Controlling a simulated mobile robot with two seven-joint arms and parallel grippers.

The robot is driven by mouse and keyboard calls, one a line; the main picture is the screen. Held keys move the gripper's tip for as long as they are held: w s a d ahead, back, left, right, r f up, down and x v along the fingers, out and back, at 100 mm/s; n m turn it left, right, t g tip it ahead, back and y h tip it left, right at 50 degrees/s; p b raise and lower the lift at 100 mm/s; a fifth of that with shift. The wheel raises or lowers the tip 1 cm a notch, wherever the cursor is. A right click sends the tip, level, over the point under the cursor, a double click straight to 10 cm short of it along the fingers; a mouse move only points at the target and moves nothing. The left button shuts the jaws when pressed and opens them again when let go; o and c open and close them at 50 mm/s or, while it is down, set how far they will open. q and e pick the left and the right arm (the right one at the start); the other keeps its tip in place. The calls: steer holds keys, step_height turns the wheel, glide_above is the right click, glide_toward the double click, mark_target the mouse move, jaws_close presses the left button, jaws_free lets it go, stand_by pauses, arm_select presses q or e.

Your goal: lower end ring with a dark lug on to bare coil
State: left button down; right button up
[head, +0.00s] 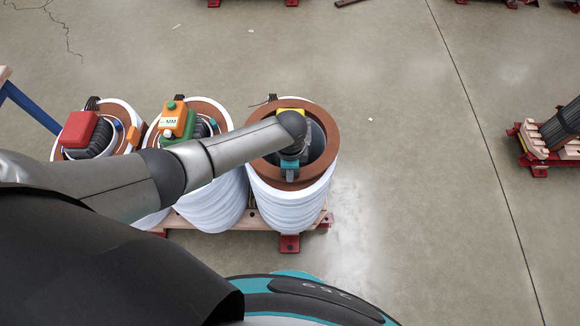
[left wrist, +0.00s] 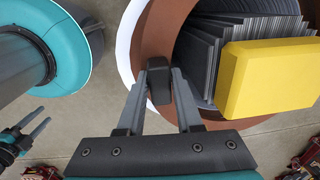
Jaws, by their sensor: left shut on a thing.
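The brown end ring (head: 330,130) is at the top of the right-hand white coil (head: 290,208) in the head view. In the left wrist view the ring (left wrist: 154,38) has a dark lug (left wrist: 158,84) on its inner edge. My left gripper (left wrist: 160,84) is shut on this lug; in the head view it (head: 290,172) is at the ring's near side. A white coil edge (left wrist: 127,42) shows outside the ring. I cannot tell whether the ring touches the coil. My right gripper (left wrist: 36,122) is empty, with its fingers apart, at the lower left of the wrist view.
A yellow block (left wrist: 268,76) lies by dark stacked plates (left wrist: 206,58) inside the ring. Two coils to the left carry a red box (head: 79,129) and an orange box (head: 174,120). Another stand (head: 545,150) is far right. Open floor lies between.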

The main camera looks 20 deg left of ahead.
arm_select(q)
steer(key=shift+f+b, duration=0.6)
steer(key=shift+f, duration=0.2)
steer(key=c, duration=0.5)
jaws_free()
arm_select(e)
steer(key=shift+f, duration=0.55)
steer(key=shift+d, duration=0.1)
arm_select(q)
step_height(320, 180, up, 3)
steer(key=shift+r+p, duration=0.2)
steer(key=shift+p, duration=0.85)
step_height(320, 180, up, 12)
steer(key=s+p, duration=0.1)
steer(key=p, duration=0.4)
steer(key=shift+d, duration=0.15)
arm_select(e)
step_height(320, 180, up, 7)
steer(key=shift+a, duration=0.3)
steer(key=shift+d+f, duration=0.1)
steer(key=shift+d, duration=0.15)
